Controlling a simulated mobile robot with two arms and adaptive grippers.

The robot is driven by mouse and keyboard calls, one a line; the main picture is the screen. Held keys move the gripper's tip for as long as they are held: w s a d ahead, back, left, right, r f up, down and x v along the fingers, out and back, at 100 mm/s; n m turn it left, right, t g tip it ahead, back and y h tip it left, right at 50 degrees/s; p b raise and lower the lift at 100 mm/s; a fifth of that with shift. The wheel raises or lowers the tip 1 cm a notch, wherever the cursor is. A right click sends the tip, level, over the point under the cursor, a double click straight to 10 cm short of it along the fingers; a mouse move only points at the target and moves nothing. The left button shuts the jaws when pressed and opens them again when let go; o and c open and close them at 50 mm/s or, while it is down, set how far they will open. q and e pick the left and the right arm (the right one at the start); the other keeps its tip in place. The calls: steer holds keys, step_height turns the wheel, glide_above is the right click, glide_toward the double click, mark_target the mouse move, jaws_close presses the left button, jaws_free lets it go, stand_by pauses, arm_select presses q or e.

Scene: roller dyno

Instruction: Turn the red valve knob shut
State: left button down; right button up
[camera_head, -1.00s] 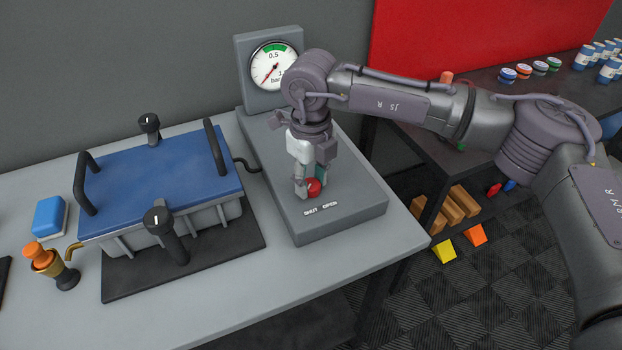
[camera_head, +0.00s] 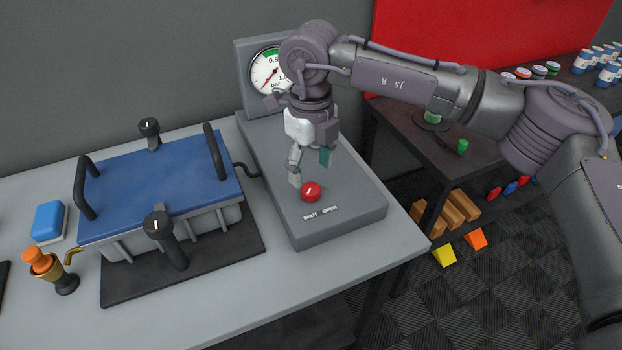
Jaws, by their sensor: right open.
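The red valve knob (camera_head: 311,192) sits on the sloped top of the grey gauge box (camera_head: 345,217). A white line marks its top, and the words SHUT and OPEN are printed just in front of it. The line slants, and I cannot tell for sure which word it points at. My right gripper (camera_head: 310,170) is open and empty, just above and behind the knob, apart from it. The pressure gauge (camera_head: 263,70) stands at the back of the box, its right part hidden by my right arm. My left gripper is not in view.
Left of the box, a blue-lidded chamber (camera_head: 160,185) with black handles and clamp knobs stands on a dark mat. A dark shelf with jars and blocks is at right.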

mark_target(311, 188)
step_height(311, 188, up, 7)
stand_by(0.3)
stand_by(0.4)
